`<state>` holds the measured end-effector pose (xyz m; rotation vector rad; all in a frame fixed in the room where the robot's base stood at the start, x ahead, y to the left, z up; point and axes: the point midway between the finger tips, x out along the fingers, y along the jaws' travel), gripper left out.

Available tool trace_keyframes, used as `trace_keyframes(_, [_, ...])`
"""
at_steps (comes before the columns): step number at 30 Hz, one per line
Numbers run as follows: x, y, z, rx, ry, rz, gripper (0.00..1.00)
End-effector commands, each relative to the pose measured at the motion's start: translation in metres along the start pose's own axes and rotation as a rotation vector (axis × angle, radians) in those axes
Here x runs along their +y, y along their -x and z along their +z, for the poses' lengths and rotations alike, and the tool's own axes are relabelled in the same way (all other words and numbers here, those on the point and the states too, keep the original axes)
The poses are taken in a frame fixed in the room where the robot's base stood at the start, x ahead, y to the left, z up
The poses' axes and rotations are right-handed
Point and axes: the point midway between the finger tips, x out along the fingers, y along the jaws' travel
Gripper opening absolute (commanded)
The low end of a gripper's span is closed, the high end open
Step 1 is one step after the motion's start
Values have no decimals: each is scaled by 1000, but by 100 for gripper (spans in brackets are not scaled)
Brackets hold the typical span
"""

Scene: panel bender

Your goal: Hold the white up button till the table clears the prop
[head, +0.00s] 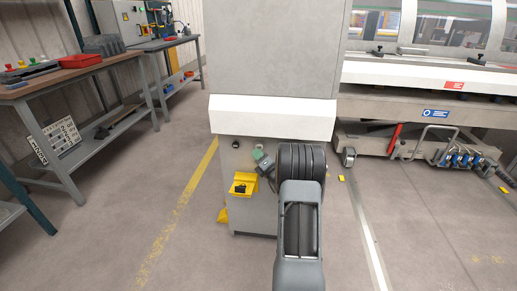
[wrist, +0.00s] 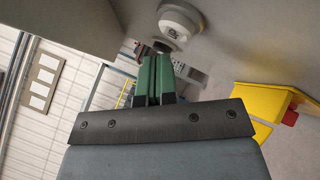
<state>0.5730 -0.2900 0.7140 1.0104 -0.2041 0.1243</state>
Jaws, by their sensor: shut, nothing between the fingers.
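A white round button (wrist: 180,20) sits on the grey cabinet face at the top of the wrist view. My gripper (wrist: 158,65) has green fingers, closed together with nothing between them. Their tips point up at the button and lie just below its lower edge in the picture. I cannot tell whether they touch it. In the head view my gripper (head: 260,156) is at the front of the cabinet, and its wrist hides part of that face. The white-edged machine table (head: 400,75) is at the right. A red slanted bar (head: 395,138), possibly the prop, stands below it.
A yellow box (head: 243,184) is mounted on the cabinet (head: 270,60) below my gripper; the wrist view shows it with a red knob (wrist: 290,117). A small dark button (head: 236,144) is left of my gripper. A workbench (head: 70,75) stands left, with clear floor between.

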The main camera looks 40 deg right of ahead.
Motion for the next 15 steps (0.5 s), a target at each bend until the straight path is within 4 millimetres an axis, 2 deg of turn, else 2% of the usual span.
trace_keyframes(8, [2,2,-2,1,0,0,0])
trace_keyframes(15, [14,18,-13,1,-1,-1,0])
